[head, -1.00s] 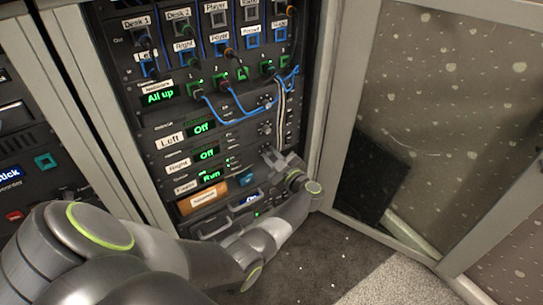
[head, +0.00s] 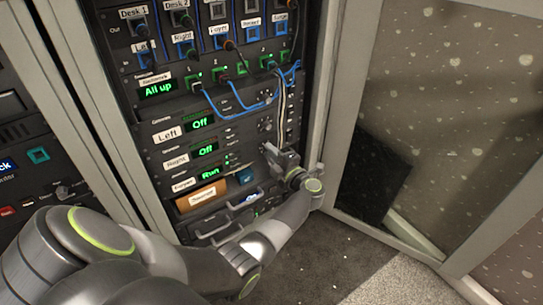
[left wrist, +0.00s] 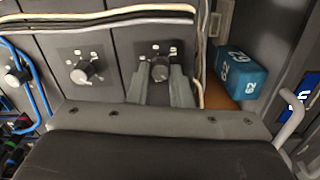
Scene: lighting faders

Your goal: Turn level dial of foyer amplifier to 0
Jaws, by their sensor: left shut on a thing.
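The foyer amplifier (head: 184,185) is the lowest of three amplifier rows in the rack, and its green display (head: 209,172) seems to read "Run". My left gripper (head: 272,157) is at the right end of that row and hides its level dial in the head view. In the left wrist view the level dial (left wrist: 160,70) is a dark knob with a pale front, on a plate with small white marks. The left gripper's fingers (left wrist: 161,84) are shut on it, one on each side. Its exact setting is too small to read. My right gripper is not in view.
Two similar dials, one nearer (left wrist: 85,70) and one farther (left wrist: 17,73), sit left of the held one. Cables (left wrist: 110,20) run close by. The open cabinet door (head: 330,130) stands right of the arm.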

